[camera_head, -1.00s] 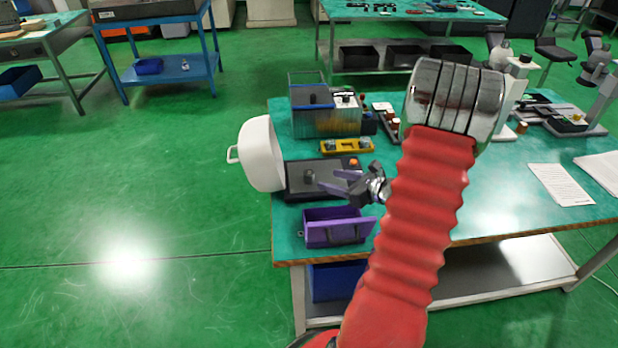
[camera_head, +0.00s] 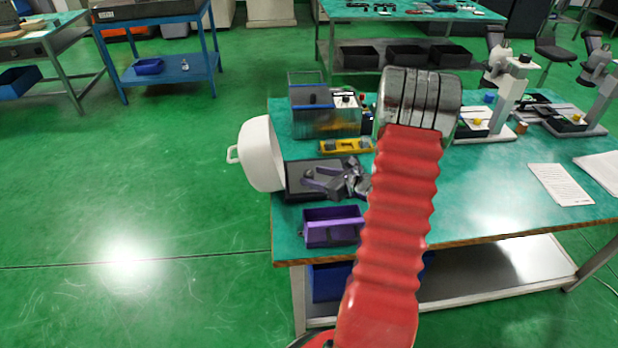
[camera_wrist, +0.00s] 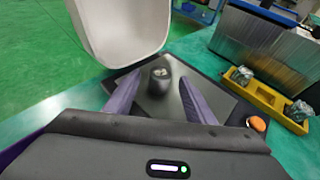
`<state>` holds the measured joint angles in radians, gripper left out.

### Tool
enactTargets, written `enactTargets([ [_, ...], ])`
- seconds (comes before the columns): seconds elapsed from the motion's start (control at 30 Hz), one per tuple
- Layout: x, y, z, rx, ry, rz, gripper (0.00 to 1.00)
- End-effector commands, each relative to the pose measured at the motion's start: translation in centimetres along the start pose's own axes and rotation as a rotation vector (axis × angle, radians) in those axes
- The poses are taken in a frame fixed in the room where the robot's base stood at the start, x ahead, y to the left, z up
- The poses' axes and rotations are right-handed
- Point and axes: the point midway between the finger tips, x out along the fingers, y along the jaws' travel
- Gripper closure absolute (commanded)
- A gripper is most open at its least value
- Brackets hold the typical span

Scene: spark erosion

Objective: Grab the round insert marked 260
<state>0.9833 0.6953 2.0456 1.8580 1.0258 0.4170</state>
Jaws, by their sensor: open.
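A small dark round piece (camera_wrist: 159,80) with a pale mark on top stands upright on a black device (camera_wrist: 148,112). The mark is too small to read as 260. My gripper (camera_wrist: 160,88) is open, with its two purple fingers apart on either side of the piece in the wrist view. I cannot tell whether they touch it. In the head view my gripper (camera_head: 312,178) is over the black device (camera_head: 290,184) and hides the piece. A yellow holder (camera_head: 345,146) with two grey blocks lies behind the device, and also shows in the wrist view (camera_wrist: 262,98).
A white cover with a handle (camera_head: 260,153) stands at the device's left, close beyond my fingers in the wrist view (camera_wrist: 122,28). An orange button (camera_wrist: 257,123) is on the device's right. A purple box (camera_head: 330,228) is in front. A clear-walled tank (camera_head: 318,122) stands behind.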

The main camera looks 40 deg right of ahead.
Motion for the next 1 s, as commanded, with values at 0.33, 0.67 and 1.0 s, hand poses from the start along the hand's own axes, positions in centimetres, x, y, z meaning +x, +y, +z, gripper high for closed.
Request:
enactTargets([
  [0.33, 3.5, 0.1, 0.1, 0.000, 0.000, 0.000, 0.50],
  [0.67, 3.5, 0.1, 0.1, 0.000, 0.000, 0.000, 0.50],
  [1.0, 3.5, 0.1, 0.1, 0.000, 0.000, 0.000, 0.61],
])
